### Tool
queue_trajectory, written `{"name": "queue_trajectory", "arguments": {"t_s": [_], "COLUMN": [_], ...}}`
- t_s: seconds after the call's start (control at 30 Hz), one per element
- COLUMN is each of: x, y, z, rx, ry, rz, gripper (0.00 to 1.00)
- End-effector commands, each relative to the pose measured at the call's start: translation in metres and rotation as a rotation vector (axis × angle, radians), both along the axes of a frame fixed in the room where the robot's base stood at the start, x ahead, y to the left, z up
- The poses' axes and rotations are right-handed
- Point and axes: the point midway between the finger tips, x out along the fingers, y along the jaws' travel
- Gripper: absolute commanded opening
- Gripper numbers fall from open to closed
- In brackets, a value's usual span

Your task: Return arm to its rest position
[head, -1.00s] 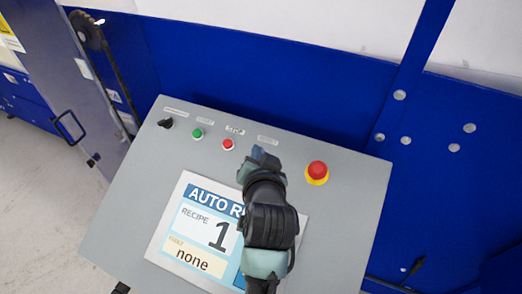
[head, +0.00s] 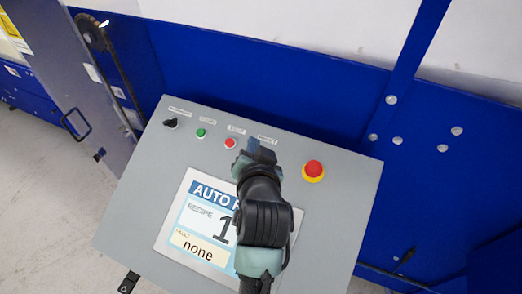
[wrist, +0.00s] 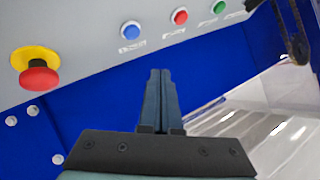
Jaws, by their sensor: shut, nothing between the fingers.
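My gripper (head: 258,148) is over the upper middle of the grey control panel (head: 140,215) in the head view, between the red button and the emergency stop. In the wrist view my gripper (wrist: 160,75) has its two fingers together with nothing between them. A blue button (wrist: 131,30) shows just beyond the fingertips in the wrist view, apart from them in the picture. In the head view my gripper and wrist hide the place of that button and part of the screen (head: 195,240), which reads "AUTO", recipe 1 and "none".
A red emergency stop on a yellow base (head: 313,170) sits right of my gripper. A red button (head: 230,143), a green button (head: 201,133) and a black selector knob (head: 171,123) are to the left. Blue machine panels (head: 270,75) stand behind. A door handle (head: 76,123) is at left.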

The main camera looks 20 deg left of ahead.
Motion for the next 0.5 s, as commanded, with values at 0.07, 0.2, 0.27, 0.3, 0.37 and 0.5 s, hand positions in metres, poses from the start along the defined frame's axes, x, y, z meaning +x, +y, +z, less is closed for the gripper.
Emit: {"name": "queue_trajectory", "arguments": {"t_s": [0.07,0.2,0.27,0.3,0.37,0.5], "x": [0.0,0.0,0.0,0.0,0.0,0.011], "y": [0.0,0.0,0.0,0.0,0.0,-0.008], "z": [0.0,0.0,0.0,0.0,0.0,0.02], "rx": [0.0,0.0,0.0,0.0,0.0,-0.007], "ry": [0.0,0.0,0.0,0.0,0.0,-0.075], "rz": [0.0,0.0,0.0,0.0,0.0,-0.016], "gripper": [0.0,0.0,0.0,0.0,0.0,0.0]}}
